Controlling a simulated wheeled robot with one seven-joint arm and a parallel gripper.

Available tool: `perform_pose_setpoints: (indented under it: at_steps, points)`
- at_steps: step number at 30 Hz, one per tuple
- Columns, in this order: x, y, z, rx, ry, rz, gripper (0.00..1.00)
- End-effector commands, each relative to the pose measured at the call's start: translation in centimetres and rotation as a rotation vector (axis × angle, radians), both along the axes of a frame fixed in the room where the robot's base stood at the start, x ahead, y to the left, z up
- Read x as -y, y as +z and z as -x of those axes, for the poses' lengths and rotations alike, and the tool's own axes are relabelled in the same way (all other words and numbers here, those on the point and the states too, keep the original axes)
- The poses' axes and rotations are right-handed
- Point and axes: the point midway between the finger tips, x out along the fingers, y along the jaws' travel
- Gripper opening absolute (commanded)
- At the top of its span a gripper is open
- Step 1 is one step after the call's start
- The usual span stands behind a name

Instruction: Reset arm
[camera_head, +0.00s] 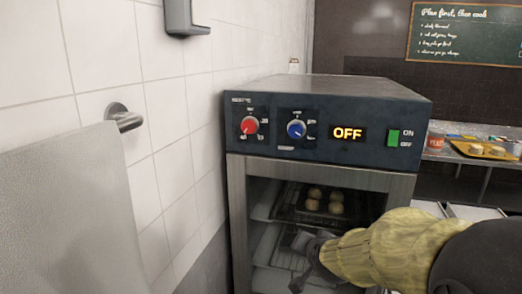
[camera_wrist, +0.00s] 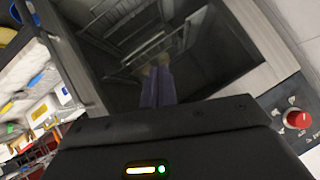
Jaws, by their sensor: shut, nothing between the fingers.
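My arm (camera_head: 380,245) reaches in from the right in the head view, in front of the oven's open front. My gripper (camera_head: 299,262) is at the oven opening, a little below and left of a tray with several pale round pieces of food (camera_head: 325,200). In the wrist view, my gripper's fingers (camera_wrist: 157,78) point into the dark oven interior and lie together, holding nothing. The oven (camera_head: 330,165) has its display reading OFF (camera_head: 347,133).
The oven has a red knob (camera_head: 250,125), a blue knob (camera_head: 296,129) and a green switch (camera_head: 393,138). A towel (camera_head: 65,215) hangs on a rail at the left wall. A counter with a tray of food (camera_head: 482,150) is at the right. A chalkboard (camera_head: 465,33) hangs behind.

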Motion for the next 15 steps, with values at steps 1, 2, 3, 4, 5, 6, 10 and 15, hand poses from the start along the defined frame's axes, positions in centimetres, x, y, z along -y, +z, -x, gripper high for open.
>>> perform_pose_setpoints:
  at_steps: [1, 2, 3, 4, 5, 6, 10, 15]
  points:
    - [0.2, -2.3, 2.2, -0.099, 0.059, 0.044, 0.00]
    - [0.3, -3.6, 3.6, -0.158, 0.095, 0.070, 0.00]
    - [0.4, -5.2, 5.5, -0.236, 0.142, 0.103, 0.00]
    - [0.6, -6.3, 7.0, -0.295, 0.178, 0.127, 0.00]
    - [0.8, -7.3, 8.4, -0.352, 0.212, 0.149, 0.00]
    - [1.1, -8.6, 10.4, -0.425, 0.256, 0.179, 0.00]
    - [2.2, -11.2, 15.7, -0.616, 0.365, 0.249, 0.00]
    - [2.9, -12.2, 18.3, -0.707, 0.416, 0.282, 0.00]
